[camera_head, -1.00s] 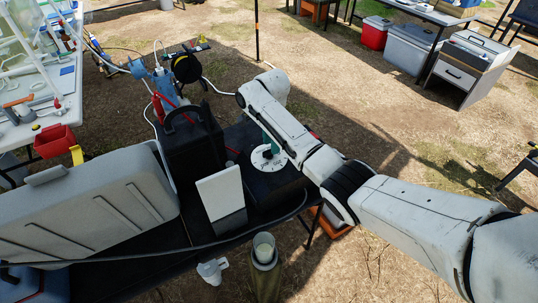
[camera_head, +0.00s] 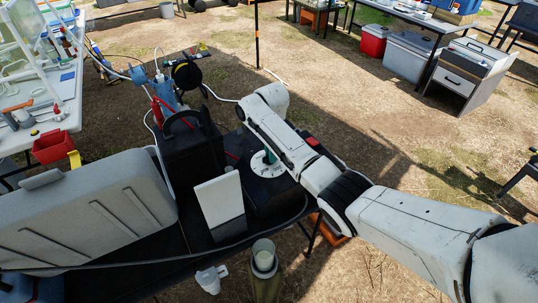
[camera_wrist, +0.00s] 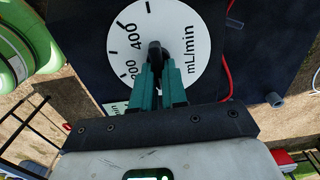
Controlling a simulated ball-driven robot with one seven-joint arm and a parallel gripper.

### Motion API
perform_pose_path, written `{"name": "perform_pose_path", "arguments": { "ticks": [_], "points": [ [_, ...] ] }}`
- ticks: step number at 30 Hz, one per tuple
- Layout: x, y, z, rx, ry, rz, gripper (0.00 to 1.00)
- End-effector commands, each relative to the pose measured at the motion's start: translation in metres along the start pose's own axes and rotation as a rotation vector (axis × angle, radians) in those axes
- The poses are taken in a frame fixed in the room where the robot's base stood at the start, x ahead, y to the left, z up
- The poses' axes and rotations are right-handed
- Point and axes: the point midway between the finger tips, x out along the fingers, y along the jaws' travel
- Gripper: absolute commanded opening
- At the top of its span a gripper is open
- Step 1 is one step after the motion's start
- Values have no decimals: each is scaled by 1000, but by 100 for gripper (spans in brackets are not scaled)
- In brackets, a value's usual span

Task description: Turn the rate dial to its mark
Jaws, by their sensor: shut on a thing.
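The rate dial's white face (camera_wrist: 185,30) shows in the wrist view, with black tick marks, the numbers 400 and 200, and "mL/min". My gripper (camera_wrist: 158,65) has teal fingers closed on the dial's black knob (camera_wrist: 155,48) at the middle of the face. The fingers hide the lower part of the face. In the head view the white dial face (camera_head: 262,170) lies on top of a black box (camera_head: 268,198), partly covered by my arm. I cannot make out which mark the knob points to.
A white panel (camera_head: 219,200) stands left of the dial, with a black case (camera_head: 184,150) behind it. A large grey case (camera_head: 90,210) fills the table's left. A red wire (camera_wrist: 229,60) runs beside the dial face.

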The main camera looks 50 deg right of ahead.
Motion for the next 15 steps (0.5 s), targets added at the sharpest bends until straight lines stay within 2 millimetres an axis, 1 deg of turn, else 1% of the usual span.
{"name": "perform_pose_path", "arguments": {
  "ticks": [4,7,15],
  "points": [
    [-1,0,0,4,0,0,0],
    [-3,1,1,67,0,2,0],
    [-3,4,3,467,-1,1,0]
  ]
}}
